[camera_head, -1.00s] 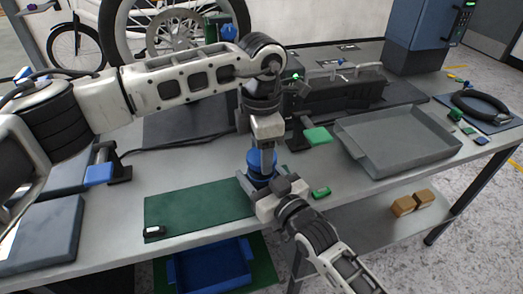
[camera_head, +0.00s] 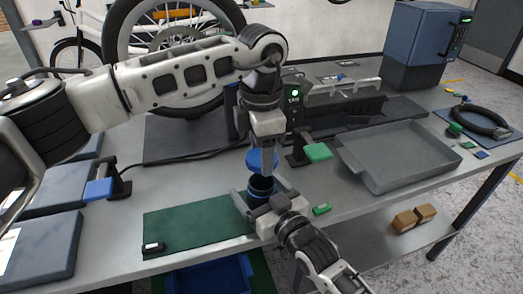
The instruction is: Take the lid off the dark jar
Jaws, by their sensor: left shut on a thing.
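The dark jar (camera_head: 262,188) stands upright at the front of the table, beside the green mat, with its dark mouth open at the top. The blue lid (camera_head: 262,163) is just above the jar, apart from it. My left gripper (camera_head: 268,158) points down from above and is shut on the lid. My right gripper (camera_head: 262,198) reaches in from the front, low at the jar, with a finger to each side of it. Whether its fingers press on the jar is not clear, since its body hides the jar's lower part.
A grey tray (camera_head: 405,160) stands to the right. A green-topped stand (camera_head: 317,152) and a small green block (camera_head: 322,209) are close to the jar's right.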

